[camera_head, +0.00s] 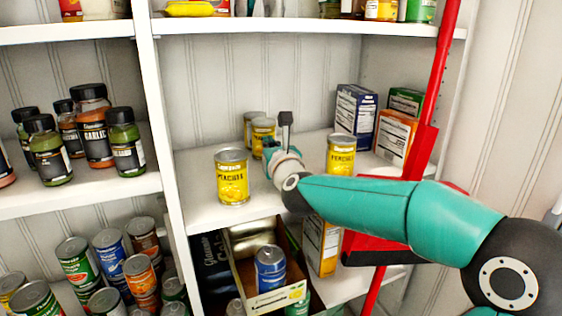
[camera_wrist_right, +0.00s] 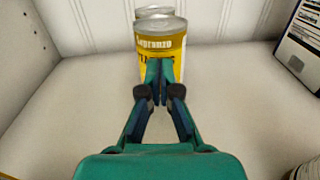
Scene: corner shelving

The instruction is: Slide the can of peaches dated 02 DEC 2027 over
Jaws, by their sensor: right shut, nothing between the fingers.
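Several yellow peach cans stand upright on the middle shelf (camera_head: 205,210). One can (camera_head: 232,178) is front left, a second (camera_head: 341,156) is to the right, and a third (camera_head: 262,134) is further back with another can (camera_head: 250,120) behind it. My right gripper (camera_head: 272,146) reaches in between the front left and right cans. In the wrist view my right gripper (camera_wrist_right: 160,68) is shut and empty, its tips in front of a yellow can (camera_wrist_right: 161,42). I cannot tell whether they touch it. No date is legible. My left gripper is not in view.
Blue (camera_head: 356,115) and orange (camera_head: 394,137) boxes stand at the right rear of the shelf. Spice jars (camera_head: 92,122) fill the left shelf. Bare shelf lies around the cans.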

